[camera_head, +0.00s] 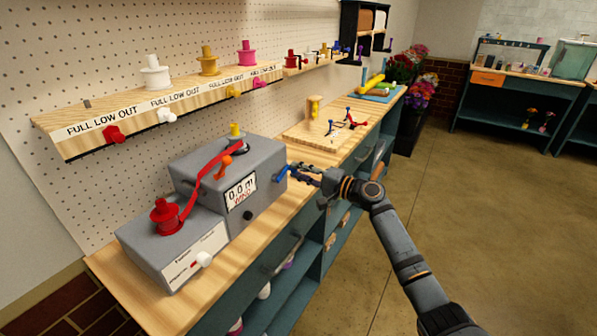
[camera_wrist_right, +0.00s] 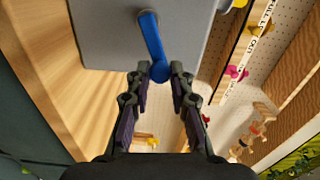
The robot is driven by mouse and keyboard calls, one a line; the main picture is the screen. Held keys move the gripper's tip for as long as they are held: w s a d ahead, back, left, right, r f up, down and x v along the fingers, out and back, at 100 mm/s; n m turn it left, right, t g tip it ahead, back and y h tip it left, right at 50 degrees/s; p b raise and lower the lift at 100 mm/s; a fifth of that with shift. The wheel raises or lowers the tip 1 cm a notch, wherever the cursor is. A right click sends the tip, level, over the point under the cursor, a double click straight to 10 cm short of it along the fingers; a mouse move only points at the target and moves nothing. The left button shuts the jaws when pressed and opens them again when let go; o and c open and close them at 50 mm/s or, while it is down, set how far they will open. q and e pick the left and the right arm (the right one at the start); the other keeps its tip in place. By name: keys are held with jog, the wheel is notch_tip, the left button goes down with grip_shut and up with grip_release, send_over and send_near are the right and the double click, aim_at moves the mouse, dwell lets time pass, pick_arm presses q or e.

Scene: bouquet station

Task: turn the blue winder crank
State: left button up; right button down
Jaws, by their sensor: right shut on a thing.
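The grey winder box (camera_head: 225,172) stands on the wooden bench, with a display reading about 0.0 and a red WIND line. Its blue crank (camera_head: 281,173) sticks out from the right side. My right gripper (camera_head: 303,174) reaches in from the right and is shut on the crank's outer end. My left gripper is not in view.
A red ribbon (camera_head: 205,168) runs from a red spool (camera_head: 165,216) on the lower grey box to the winder. A wooden board (camera_head: 300,130) with a yellow spool (camera_head: 314,107) lies beyond. A spool shelf (camera_head: 150,108) overhangs the back. Floor on the right is clear.

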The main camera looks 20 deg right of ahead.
jog(key=f+m, duration=0.1)
jog(key=m, duration=0.1)
jog(key=f+m, duration=0.1)
jog(key=m, duration=0.1)
jog(key=shift+w+d+m+p, duration=0.1)
jog(key=shift+d+m+p, duration=0.05)
jog(key=shift+m+p, duration=0.15)
jog(key=shift+f+m+p, duration=0.35)
jog(key=shift+f+m, duration=0.15)
jog(key=shift+m, duration=0.65)
jog(key=shift+f+m+p, duration=0.3)
jog(key=shift+f+m, duration=0.2)
jog(key=shift+m, duration=0.65)
jog(key=shift+a, duration=0.2)
jog(key=c, duration=1.2)
grip_release()
jog(key=shift+s+d, duration=0.1)
jog(key=shift+s, duration=0.15)
jog(key=v, duration=1.1)
jog(key=shift+s+d, duration=0.25)
jog(key=shift+s, duration=0.05)
